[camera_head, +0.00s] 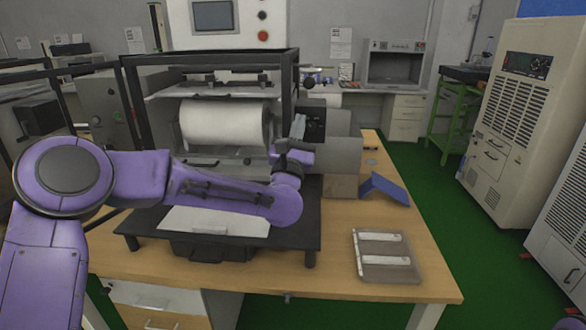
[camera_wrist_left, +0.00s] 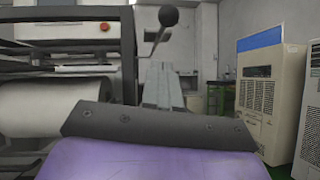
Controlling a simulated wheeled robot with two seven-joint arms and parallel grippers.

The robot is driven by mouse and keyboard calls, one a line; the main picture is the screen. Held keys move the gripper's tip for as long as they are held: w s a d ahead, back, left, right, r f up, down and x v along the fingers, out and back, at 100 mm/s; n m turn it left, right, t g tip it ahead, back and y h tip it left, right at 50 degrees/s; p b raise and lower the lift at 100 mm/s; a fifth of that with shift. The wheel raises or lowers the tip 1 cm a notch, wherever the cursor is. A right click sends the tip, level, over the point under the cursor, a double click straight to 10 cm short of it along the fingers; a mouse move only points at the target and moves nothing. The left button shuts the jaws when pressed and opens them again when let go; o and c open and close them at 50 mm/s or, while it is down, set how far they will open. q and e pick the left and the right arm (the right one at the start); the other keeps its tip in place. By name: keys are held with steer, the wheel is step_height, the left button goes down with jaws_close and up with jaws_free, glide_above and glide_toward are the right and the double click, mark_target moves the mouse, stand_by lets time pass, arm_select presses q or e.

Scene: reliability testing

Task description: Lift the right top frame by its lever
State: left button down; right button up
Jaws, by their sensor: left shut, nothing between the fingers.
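The machine (camera_head: 290,60) on the table has a black outer frame, a white roll (camera_head: 225,124) and a flat top frame (camera_head: 215,87) above the roll. A lever (camera_head: 311,82) sticks out at the top frame's right end. In the left wrist view the lever's black ball knob (camera_wrist_left: 168,16) tops a thin rod. My left gripper (camera_head: 298,126) is shut and empty, pointing up in front of the machine's right side, below the lever. In the wrist view its grey fingers (camera_wrist_left: 158,66) stand just below the knob, apparently apart from it. My right gripper is out of view.
A clear tray (camera_head: 372,276) with white strips lies at the table's right front. A blue angled piece (camera_head: 386,188) and a cardboard box (camera_head: 341,186) stand behind it. White cabinets (camera_head: 515,110) stand at the right. The table's right front is otherwise clear.

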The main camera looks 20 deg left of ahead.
arm_select(q)
steer(key=b+v, duration=0.2)
steer(key=v, duration=0.5)
steer(key=shift+f+b, duration=0.3)
steer(key=shift+f, duration=0.1)
